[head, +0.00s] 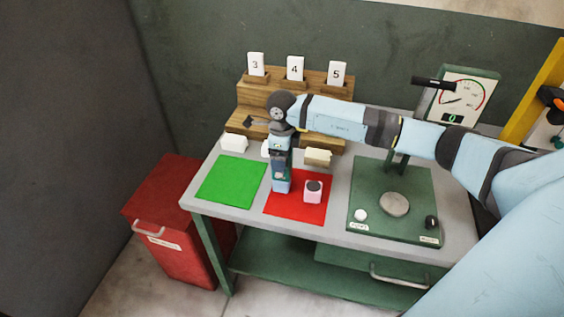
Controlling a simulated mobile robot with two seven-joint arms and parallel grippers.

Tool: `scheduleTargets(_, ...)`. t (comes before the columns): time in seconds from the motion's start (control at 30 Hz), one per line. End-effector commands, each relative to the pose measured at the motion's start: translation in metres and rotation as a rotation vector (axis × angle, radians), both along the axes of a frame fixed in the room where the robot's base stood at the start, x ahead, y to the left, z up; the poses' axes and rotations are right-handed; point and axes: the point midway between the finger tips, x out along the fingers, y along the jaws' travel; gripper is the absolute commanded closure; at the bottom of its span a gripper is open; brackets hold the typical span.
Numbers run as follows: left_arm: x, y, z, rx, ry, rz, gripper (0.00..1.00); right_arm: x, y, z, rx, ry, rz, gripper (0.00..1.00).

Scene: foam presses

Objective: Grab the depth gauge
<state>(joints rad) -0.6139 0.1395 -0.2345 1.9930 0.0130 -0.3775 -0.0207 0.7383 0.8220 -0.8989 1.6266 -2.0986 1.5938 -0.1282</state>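I cannot make out for certain which thing is the depth gauge. My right arm reaches in from the right, and its gripper (281,188) points down over the left edge of the red mat (285,208). Its fingers are too small to tell whether they are open or hold something. A small pink block with a dark top (313,192) is on the red mat, just right of the gripper. A dial with a needle and a green display (465,98) stands upright at the back right, behind the press. My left gripper is not in view.
A green mat (230,181) lies bare at left. White (234,142) and cream (318,157) blocks sit behind the mats. A wooden stepped rack (255,92) bears cards 3, 4 and 5. The green press base (380,222) is at right. A red bin (168,195) stands left of the table.

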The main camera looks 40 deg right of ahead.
Motion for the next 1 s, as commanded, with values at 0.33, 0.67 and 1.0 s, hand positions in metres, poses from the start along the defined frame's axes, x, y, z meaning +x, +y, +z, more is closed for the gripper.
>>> scheduleTargets(0.33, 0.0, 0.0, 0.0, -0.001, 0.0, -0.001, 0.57, 0.0, 0.0, 0.0, 0.0, 0.0, 0.0, 0.8)
scheduleTargets(0.67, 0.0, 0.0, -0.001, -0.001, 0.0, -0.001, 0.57, 0.0, 0.0, 0.005, 0.001, -0.001, -0.001, 0.85)
scheduleTargets(1.0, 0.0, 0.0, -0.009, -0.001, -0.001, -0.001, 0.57, 0.001, -0.001, 0.058, 0.0, -0.006, 0.0, 0.85)
